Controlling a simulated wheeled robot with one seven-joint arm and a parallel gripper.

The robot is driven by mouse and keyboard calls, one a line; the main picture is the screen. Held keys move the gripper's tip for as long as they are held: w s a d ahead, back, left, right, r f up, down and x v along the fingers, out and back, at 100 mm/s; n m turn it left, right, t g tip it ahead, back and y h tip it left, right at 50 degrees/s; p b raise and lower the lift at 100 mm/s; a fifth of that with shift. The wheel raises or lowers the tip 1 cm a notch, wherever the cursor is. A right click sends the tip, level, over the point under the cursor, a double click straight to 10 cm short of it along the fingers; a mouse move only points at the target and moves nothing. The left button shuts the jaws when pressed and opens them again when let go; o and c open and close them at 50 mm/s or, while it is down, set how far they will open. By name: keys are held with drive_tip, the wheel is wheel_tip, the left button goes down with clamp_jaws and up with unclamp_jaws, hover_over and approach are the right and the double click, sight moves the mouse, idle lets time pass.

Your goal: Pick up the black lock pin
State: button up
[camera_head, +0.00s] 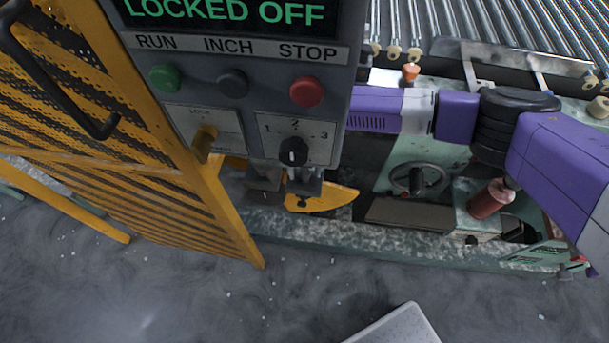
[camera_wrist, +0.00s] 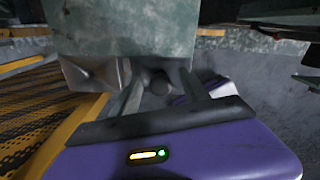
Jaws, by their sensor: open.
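In the wrist view my gripper (camera_wrist: 161,80) is open, its two grey fingers spread apart below a mottled grey-green block (camera_wrist: 125,28). A dark rounded knob (camera_wrist: 158,84), which looks like the black lock pin, shows between the fingers; I cannot tell whether they touch it. In the head view a small black piece (camera_head: 303,203) sits on the yellow plate (camera_head: 330,198) just below the control box; it may be the same pin. My purple arm reaches in from the right and passes behind the control box, which hides much of my wrist there.
The control box (camera_head: 230,84) with buttons and a selector knob (camera_head: 293,151) stands in front. A yellow mesh guard (camera_head: 90,120) is on the left. A handwheel (camera_head: 414,180) and a red cylinder (camera_head: 491,199) are on the machine at right. Rollers (camera_head: 540,30) lie behind.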

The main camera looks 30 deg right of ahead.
drive_tip(key=shift+f, duration=0.15)
clamp_jaws()
wheel_tip(320, 180, up, 20)
drive_tip(key=p, duration=0.2)
drive_tip(key=shift+p, duration=0.4)
idle(0.3)
drive_tip(key=shift+p, duration=0.35)
idle(0.5)
